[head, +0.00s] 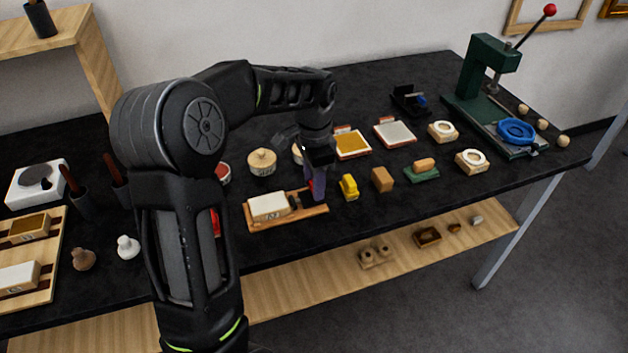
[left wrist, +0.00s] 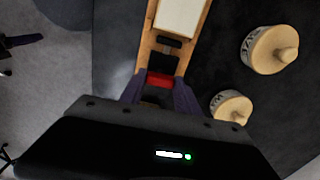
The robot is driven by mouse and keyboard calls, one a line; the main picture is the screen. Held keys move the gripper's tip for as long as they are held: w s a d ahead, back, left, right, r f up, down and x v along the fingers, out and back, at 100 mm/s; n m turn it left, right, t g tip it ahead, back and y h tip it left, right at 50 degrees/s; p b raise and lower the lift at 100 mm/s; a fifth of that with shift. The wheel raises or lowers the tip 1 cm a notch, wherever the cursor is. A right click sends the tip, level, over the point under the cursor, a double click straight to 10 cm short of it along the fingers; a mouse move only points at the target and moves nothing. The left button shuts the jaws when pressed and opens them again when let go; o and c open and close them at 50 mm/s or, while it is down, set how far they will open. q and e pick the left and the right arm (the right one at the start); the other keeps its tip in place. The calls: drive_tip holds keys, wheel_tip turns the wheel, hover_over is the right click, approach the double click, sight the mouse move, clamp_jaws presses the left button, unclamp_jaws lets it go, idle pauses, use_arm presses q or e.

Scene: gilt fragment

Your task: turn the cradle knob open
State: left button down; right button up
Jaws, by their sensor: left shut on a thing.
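The cradle (head: 290,220) is a wooden base near the table's front edge, with a pale block (head: 268,206) lying on it. In the left wrist view the cradle (left wrist: 149,52) runs upward from the gripper, with the pale block (left wrist: 180,18) at the top. The red knob (left wrist: 160,80) is at the cradle's near end, between my left fingers. My left gripper (head: 317,188) points down at the cradle's right end and is shut on the knob; it also shows in the left wrist view (left wrist: 160,94). The fingers partly hide the knob, so its turn angle cannot be told. My right gripper is not in view.
A yellow object (head: 348,187) and a brown block (head: 382,179) stand just right of the gripper. A lidded pot (head: 262,162) stands behind the cradle. A green press (head: 487,70) is at the far right. My left arm hides part of the table.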

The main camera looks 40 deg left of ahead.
use_arm(q)
drive_tip(key=shift+m, duration=0.3)
drive_tip(key=c, duration=0.9)
unclamp_jaws()
drive_tip(key=shift+r, duration=0.1)
wheel_tip(320, 180, up, 8)
drive_tip(key=shift+f, duration=0.15)
